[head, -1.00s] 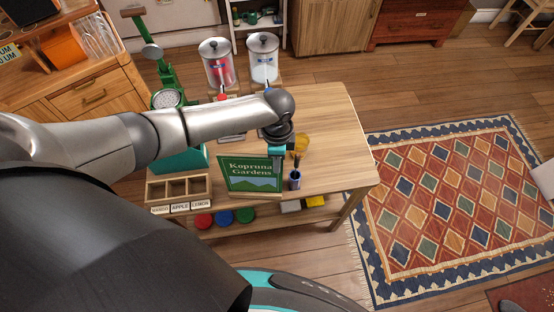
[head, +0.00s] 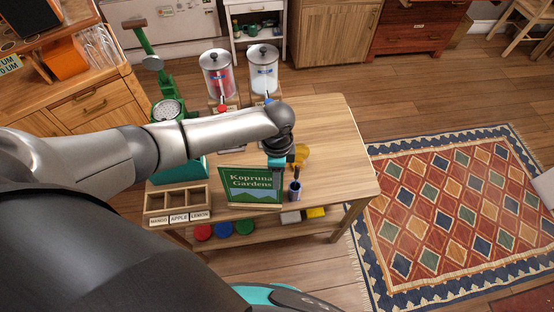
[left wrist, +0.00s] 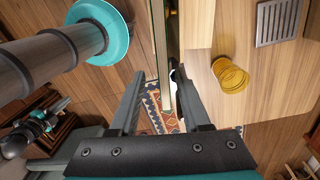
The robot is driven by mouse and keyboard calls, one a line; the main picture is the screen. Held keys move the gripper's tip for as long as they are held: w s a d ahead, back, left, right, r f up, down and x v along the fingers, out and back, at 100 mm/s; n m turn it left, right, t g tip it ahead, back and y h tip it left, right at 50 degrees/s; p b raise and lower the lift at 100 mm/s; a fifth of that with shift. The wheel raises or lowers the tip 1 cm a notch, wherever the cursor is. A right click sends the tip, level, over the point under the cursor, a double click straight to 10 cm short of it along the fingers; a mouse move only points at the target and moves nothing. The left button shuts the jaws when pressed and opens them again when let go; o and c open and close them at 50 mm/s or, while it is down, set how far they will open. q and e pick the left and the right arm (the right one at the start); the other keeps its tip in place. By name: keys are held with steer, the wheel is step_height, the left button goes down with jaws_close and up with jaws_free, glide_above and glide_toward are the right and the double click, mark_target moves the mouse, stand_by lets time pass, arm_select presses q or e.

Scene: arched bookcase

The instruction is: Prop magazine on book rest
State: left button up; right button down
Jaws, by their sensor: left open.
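The green magazine (head: 248,186), lettered "Kopruna Gardens", stands upright and leans slightly back at the table's front edge. A wooden ledge shows under it; the rest of the book rest is hidden behind the cover. My left gripper (head: 280,176) points down at the magazine's right edge. In the left wrist view, my left gripper (left wrist: 160,100) is open, with the thin edge of the upright panel (left wrist: 162,60) running between its fingers. A gap shows at the finger on the right. My right gripper is out of view.
A compartment tray (head: 178,202) is to the left. Lidded jars (head: 218,75) and a green press (head: 165,105) stand farther back. The table's right end (head: 345,165) is clear.

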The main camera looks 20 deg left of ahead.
arm_select(q)
step_height(320, 180, up, 15)
steer(key=p, duration=0.1)
steer(key=shift+w+a, duration=0.15)
steer(key=shift+w, duration=0.25)
steer(key=shift+f, duration=0.1)
